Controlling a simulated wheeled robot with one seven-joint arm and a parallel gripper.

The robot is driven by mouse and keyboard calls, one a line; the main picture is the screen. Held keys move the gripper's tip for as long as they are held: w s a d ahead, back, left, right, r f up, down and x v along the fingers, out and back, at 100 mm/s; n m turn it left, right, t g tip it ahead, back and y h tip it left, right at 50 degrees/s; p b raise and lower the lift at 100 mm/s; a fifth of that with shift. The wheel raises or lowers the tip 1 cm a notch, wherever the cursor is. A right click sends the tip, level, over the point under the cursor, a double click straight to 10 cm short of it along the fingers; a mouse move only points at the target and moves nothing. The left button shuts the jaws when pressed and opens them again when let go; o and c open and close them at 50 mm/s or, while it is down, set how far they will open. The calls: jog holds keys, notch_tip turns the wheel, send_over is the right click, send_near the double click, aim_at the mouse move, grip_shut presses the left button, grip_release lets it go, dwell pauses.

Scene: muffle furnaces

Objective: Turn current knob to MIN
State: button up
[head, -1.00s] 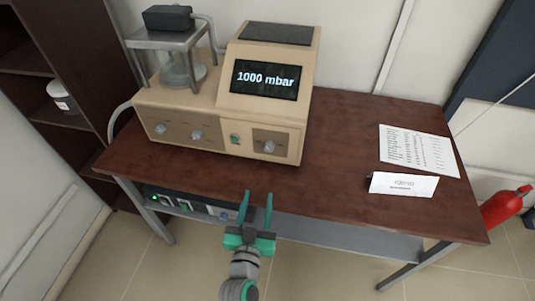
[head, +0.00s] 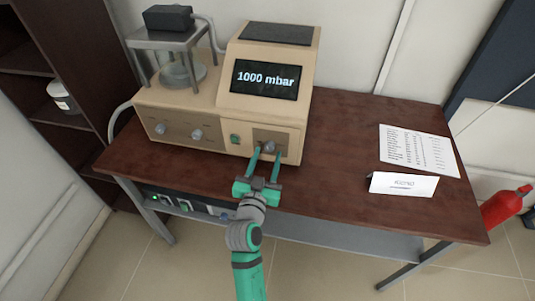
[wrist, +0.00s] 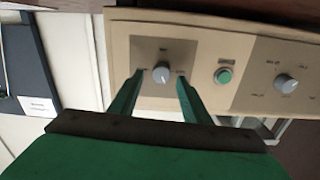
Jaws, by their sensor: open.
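A tan machine (head: 225,113) stands on the table with its display reading "1000 mbar". A grey knob (head: 269,147) sits on the dark panel at the right of its front. My gripper (head: 266,155) is open, with its two green fingers pointing at this knob. In the wrist view the same knob (wrist: 161,73) shows between the fingertips, one at each side, with a gap. Two more grey knobs, a left one (head: 160,129) and a middle one (head: 197,134), sit on the left panel. The small knob labels are too blurred to read.
A green button (wrist: 223,75) lies between the right panel and the left one. A white name card (head: 403,184) and a printed sheet (head: 418,149) lie on the right of the brown table (head: 340,150). A device with lit switches (head: 172,202) is under the tabletop.

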jog(key=shift+x, duration=0.85)
jog(key=shift+a, duration=0.1)
jog(key=shift+c, duration=0.3)
jog(key=c, duration=1)
